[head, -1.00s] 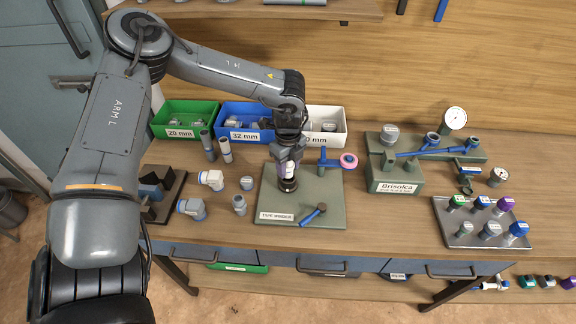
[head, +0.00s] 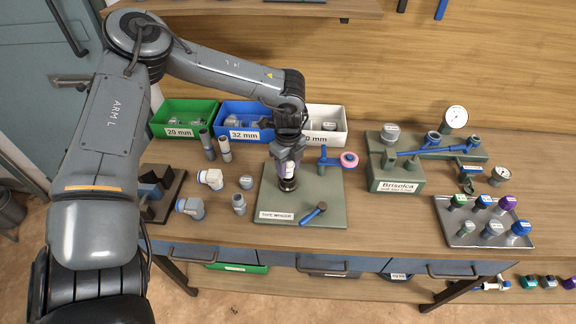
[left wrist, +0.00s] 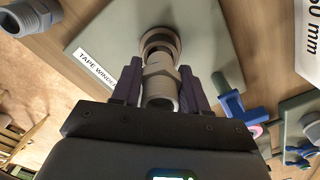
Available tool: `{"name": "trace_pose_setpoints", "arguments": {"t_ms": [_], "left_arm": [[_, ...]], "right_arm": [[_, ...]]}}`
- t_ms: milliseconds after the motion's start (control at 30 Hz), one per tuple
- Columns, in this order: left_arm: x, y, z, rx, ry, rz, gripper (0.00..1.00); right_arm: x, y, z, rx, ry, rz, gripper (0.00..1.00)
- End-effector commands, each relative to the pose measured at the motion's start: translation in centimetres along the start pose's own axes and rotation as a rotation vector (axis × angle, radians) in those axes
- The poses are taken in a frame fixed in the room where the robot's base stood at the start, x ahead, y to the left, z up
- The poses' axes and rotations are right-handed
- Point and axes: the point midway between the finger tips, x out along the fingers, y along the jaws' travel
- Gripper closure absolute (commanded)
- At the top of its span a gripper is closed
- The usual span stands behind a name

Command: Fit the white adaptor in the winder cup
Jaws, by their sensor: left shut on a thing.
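The white adaptor (left wrist: 160,82), a threaded fitting with a hex collar, is held between the two fingers of my left gripper (head: 288,166). The gripper also shows in the left wrist view (left wrist: 160,92) and is shut on it. The winder cup (head: 288,185), dark and round, stands on the green tape winder board (head: 330,205). In the left wrist view the cup (left wrist: 160,36) lies just beyond the adaptor's far end, which overlaps its near rim. I cannot tell whether that end is inside the cup. My right gripper is not in view.
Green (head: 185,118), blue (head: 243,122) and white bins stand behind. A metal tray (head: 466,238) of fittings is at right.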

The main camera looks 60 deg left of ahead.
Motion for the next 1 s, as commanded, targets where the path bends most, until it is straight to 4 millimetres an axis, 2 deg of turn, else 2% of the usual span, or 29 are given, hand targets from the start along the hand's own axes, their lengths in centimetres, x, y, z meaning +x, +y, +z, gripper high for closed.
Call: {"name": "trace_pose_setpoints", "arguments": {"t_ms": [1000], "left_arm": [[0.33, -0.03, 0.00, 0.000, 0.000, -0.001, 0.87]], "right_arm": [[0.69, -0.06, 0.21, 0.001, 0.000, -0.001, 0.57]]}}
